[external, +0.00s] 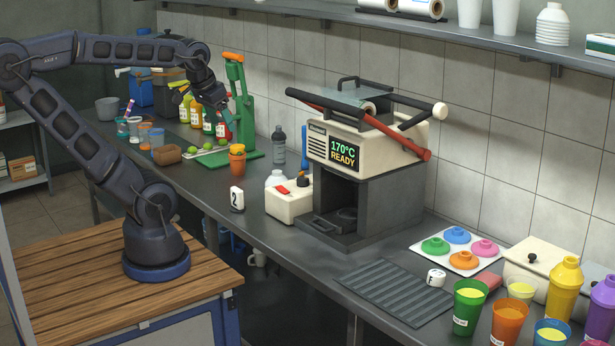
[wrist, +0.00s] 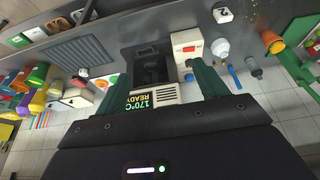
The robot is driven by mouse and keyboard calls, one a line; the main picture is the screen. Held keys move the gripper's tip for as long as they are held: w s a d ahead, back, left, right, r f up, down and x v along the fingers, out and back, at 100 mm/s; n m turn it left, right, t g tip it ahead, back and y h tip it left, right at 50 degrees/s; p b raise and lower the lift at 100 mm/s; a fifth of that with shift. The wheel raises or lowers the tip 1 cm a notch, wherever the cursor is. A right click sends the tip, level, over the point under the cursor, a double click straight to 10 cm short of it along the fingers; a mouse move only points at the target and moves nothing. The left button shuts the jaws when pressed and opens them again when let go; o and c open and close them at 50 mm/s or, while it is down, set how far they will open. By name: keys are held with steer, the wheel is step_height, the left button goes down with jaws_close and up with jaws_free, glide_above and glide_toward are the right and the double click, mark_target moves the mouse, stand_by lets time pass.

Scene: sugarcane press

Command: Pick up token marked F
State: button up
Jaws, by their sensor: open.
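A small white token (external: 436,277) with a dark mark that looks like an F lies on the counter at the right, between the ridged grey mat and the tray of coloured lids. My gripper (external: 226,124) is raised over the far left part of the counter, well away from the token. In the wrist view its two dark green fingers (wrist: 158,80) are spread apart with nothing held between them.
A white token marked 2 (external: 237,198) stands near the front edge. The press (external: 370,150), showing 170°C READY, rises between my gripper and the F token. A ridged mat (external: 396,292), lid tray (external: 462,262) and green cup (external: 468,306) surround the token. Bottles stand near my gripper.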

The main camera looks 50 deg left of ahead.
step_height(320, 180, up, 6)
steer(key=f, duration=0.1)
steer(key=w+d+r+m, duration=0.2)
steer(key=w+d+r, duration=0.3)
steer(key=w, duration=0.4)
steer(key=m+g+h, duration=0.2)
steer(key=m+h, duration=0.2)
steer(key=m, duration=0.3)
glide_above(435, 273)
steer(key=a, duration=0.2)
steer(key=f, duration=4.3)
steer(key=shift+s+d, duration=0.1)
steer(key=shift+s, duration=0.3)
steer(key=shift+a+x, duration=0.1)
steer(key=shift+x, duration=1.3)
steer(key=shift+a+x, duration=0.15)
steer(key=shift+x, duration=1.2)
steer(key=shift+s+f, duration=0.1)
steer(key=shift+s, duration=0.05)
